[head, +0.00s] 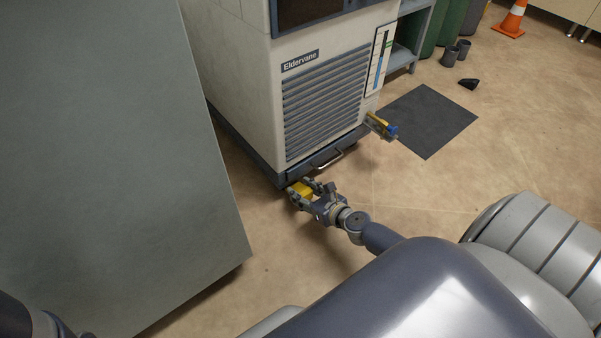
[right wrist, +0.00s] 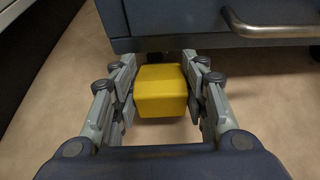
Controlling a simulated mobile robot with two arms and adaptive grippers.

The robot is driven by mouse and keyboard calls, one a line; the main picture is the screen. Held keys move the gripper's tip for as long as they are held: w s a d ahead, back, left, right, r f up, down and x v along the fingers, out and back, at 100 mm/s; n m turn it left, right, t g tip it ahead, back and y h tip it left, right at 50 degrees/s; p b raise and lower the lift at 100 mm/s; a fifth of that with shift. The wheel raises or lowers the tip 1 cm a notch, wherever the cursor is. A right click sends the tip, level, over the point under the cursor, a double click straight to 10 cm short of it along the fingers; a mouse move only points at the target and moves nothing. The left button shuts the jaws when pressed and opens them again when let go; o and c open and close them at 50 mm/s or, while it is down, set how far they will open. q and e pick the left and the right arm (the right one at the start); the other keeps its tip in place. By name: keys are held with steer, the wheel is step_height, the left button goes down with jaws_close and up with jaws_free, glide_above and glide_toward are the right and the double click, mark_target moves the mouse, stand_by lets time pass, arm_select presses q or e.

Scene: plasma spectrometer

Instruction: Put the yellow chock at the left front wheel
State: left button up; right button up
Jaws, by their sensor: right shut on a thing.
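The yellow chock (head: 301,189) is between the fingers of my right gripper (head: 309,194), low near the floor at the front left corner of the spectrometer (head: 322,100). In the right wrist view the chock (right wrist: 161,92) fills the gap between the fingers, and the gripper (right wrist: 161,95) is shut on it. The chock's far end is close to the blue base (right wrist: 175,22) of the machine; I cannot tell whether it touches. The left front wheel is hidden. Part of my left arm (head: 30,322) shows at the bottom left, but its fingers do not show clearly.
A large grey panel (head: 105,150) stands close on the left. A metal handle (head: 325,164) sticks out of the machine's front. A dark mat (head: 424,120) lies to the right, with a black object (head: 468,83) behind it. Floor in front is open.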

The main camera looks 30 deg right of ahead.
steer(key=shift+w+a+f, duration=0.2)
steer(key=shift+w+a, duration=0.05)
steer(key=shift+a, duration=0.2)
step_height(320, 180, down, 3)
steer(key=b, duration=0.3)
steer(key=shift+f+b, duration=0.1)
steer(key=shift+b, duration=0.3)
steer(key=shift+f, duration=0.1)
steer(key=shift+f, duration=0.15)
steer(key=o, duration=1.1)
